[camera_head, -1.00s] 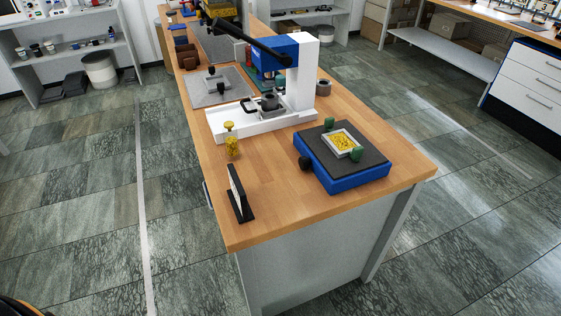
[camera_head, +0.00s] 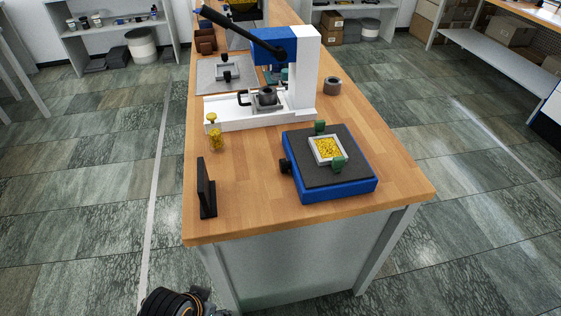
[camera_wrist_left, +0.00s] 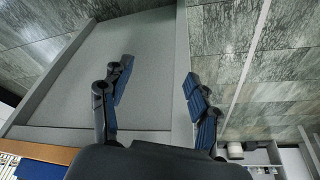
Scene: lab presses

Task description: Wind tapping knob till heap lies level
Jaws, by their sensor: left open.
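The tapping device (camera_head: 330,182) is a blue box with a dark grey top near the front right of the wooden bench. A square pale tray (camera_head: 317,160) on it holds a yellow granular heap (camera_head: 328,149), between two green clamps. A black knob (camera_head: 284,166) sticks out of the box's left side. My left arm shows only as a dark part at the bottom edge of the head view. In the left wrist view my left gripper (camera_wrist_left: 157,95) is open and empty, its fingers spread before the bench's grey side panel. My right gripper is not in view.
A black upright plate (camera_head: 206,187) stands at the bench's front left. Behind it is a yellow-filled jar (camera_head: 215,138). A blue and white lever press (camera_head: 285,75) stands further back. Bare wood (camera_head: 245,190) lies between the plate and the tapping device.

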